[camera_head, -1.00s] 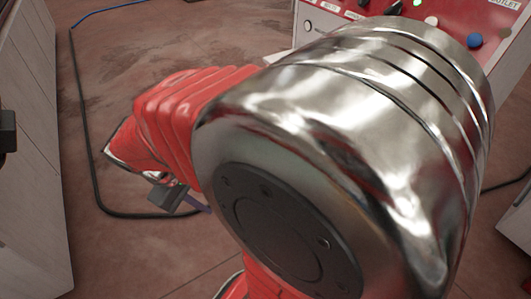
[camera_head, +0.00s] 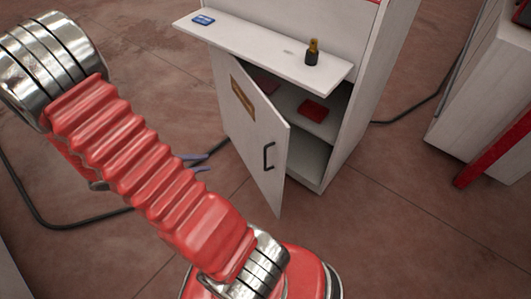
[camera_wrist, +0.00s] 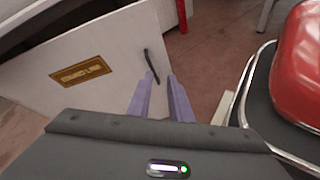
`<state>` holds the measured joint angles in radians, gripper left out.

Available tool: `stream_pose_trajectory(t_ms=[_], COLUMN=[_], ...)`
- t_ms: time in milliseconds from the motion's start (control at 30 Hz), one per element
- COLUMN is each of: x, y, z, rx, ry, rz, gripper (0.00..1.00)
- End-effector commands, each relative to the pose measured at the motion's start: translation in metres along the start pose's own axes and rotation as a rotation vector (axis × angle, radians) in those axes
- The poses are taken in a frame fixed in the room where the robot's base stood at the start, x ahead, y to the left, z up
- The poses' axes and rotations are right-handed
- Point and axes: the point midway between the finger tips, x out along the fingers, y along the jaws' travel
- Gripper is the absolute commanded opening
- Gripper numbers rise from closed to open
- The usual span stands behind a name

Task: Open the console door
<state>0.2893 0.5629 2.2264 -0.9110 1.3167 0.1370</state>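The console (camera_head: 350,120) is a white cabinet in the head view. Its door (camera_head: 252,130) stands partly open, swung out from its left side, with shelves visible inside. The door has a brown plaque (camera_head: 243,92) and a dark bar handle (camera_head: 268,157) near its free edge. In the wrist view the door (camera_wrist: 115,45), plaque (camera_wrist: 82,70) and handle (camera_wrist: 150,66) lie ahead of my gripper (camera_wrist: 161,76). Its purple fingers are apart, with nothing seen between them; the handle's lower end appears by the left fingertip, contact unclear. In the head view my gripper (camera_head: 198,163) is left of the door, partly hidden by my arm.
A ledge (camera_head: 265,55) on the console bears a small dark bottle (camera_head: 312,52) and a blue item (camera_head: 203,20). A red box (camera_head: 313,110) sits on a shelf inside. A black cable (camera_head: 70,226) crosses the floor. Another white cabinet (camera_head: 485,100) stands at right.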

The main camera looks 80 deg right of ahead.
Motion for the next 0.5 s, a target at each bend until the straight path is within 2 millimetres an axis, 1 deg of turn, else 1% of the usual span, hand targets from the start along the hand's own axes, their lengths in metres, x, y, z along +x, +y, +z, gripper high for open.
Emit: stream_pose_trajectory(t_ms=[33,333,500], x=[0.010,0.060,0.090], y=[0.000,0.003,0.000], z=[-0.005,-0.032,-0.048], rx=[-0.025,-0.160,-0.244], ry=[-0.032,-0.186,-0.259], rz=[0.012,0.107,0.161], gripper=[0.18,0.18,0.18])
